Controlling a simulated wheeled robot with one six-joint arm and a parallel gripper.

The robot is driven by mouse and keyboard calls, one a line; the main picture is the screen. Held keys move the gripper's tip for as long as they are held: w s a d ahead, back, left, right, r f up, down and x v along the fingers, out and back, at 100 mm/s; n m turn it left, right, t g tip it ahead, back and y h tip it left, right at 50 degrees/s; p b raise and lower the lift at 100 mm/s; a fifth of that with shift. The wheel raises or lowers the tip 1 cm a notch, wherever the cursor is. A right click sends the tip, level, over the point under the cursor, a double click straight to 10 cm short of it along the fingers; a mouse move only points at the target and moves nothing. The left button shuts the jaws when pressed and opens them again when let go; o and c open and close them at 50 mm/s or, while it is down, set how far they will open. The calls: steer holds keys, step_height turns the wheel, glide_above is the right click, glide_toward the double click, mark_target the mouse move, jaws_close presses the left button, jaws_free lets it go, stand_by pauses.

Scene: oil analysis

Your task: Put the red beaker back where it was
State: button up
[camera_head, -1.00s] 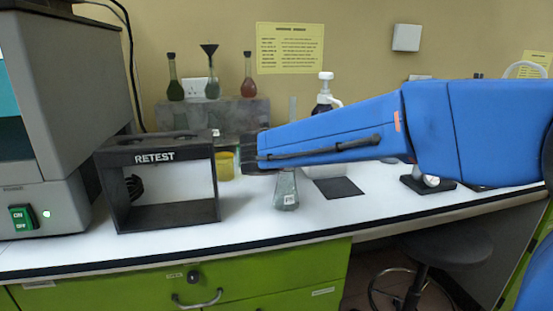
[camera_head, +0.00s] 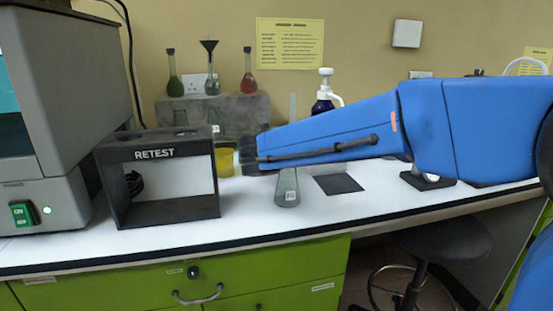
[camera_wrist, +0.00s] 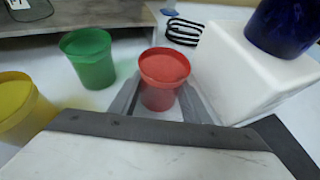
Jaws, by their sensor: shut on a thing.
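The red beaker (camera_wrist: 163,80) stands upright between my gripper's two grey fingers in the wrist view. My gripper (camera_wrist: 160,98) is shut on it. In the head view my gripper (camera_head: 243,154) is at the left end of my blue arm, just right of the yellow beaker, and the red beaker cannot be made out there. In the wrist view a green beaker (camera_wrist: 89,60) stands left of the red one, and a yellow beaker (camera_wrist: 22,108) is at the left edge. The yellow beaker also shows in the head view (camera_head: 225,163).
A white block (camera_wrist: 245,72) with a dark blue container (camera_wrist: 283,25) on it is close on the right in the wrist view. A black RETEST frame (camera_head: 157,222) stands left on the white bench. A glass vessel (camera_head: 287,188) and dark mat (camera_head: 338,184) are under my arm.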

steer(key=o, duration=1.3)
steer(key=shift+c, duration=0.2)
